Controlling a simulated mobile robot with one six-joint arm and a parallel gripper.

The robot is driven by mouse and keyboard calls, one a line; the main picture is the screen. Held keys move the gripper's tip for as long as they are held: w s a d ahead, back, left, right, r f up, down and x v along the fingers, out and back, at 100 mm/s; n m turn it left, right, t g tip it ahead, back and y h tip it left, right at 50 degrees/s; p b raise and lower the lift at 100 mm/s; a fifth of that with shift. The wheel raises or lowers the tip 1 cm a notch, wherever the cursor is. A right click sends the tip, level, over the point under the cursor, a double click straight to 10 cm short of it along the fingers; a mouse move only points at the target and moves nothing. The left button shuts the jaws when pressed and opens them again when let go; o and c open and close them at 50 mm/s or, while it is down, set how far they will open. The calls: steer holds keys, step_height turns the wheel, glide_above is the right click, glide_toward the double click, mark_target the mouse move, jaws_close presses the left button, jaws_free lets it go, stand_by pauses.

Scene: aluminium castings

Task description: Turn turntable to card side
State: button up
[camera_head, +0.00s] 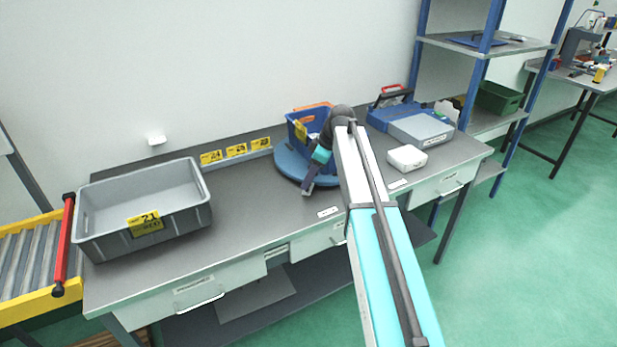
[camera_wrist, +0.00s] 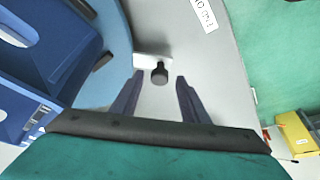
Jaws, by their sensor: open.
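The turntable (camera_head: 288,163) is a round blue disc on the bench. A blue bin (camera_head: 296,131) with a yellow card stands on it, and an orange item shows behind. In the wrist view the turntable's edge (camera_wrist: 118,62) curves along the left, with blue bin walls (camera_wrist: 30,55) beyond. A black knob (camera_wrist: 160,73) on a pale tab sticks out from the edge. My gripper (camera_head: 307,188) is at the turntable's front edge, pointing down. In the wrist view my gripper (camera_wrist: 160,78) is open, its fingers on either side of the knob, with gaps visible; contact is not seen.
A grey crate (camera_head: 146,236) stands on the bench at left, beside a roller conveyor (camera_head: 30,260). Yellow cards (camera_head: 236,150) line the back. A white box (camera_head: 407,158), a grey case (camera_head: 421,130) and a blue toolbox (camera_head: 385,113) stand at right. Bench before the turntable is clear.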

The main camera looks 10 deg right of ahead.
steer(key=shift+a+f, duration=0.1)
steer(key=shift+f, duration=0.25)
jaws_close()
steer(key=shift+a, duration=0.2)
steer(key=shift+d, duration=0.1)
steer(key=shift+s+d, duration=0.1)
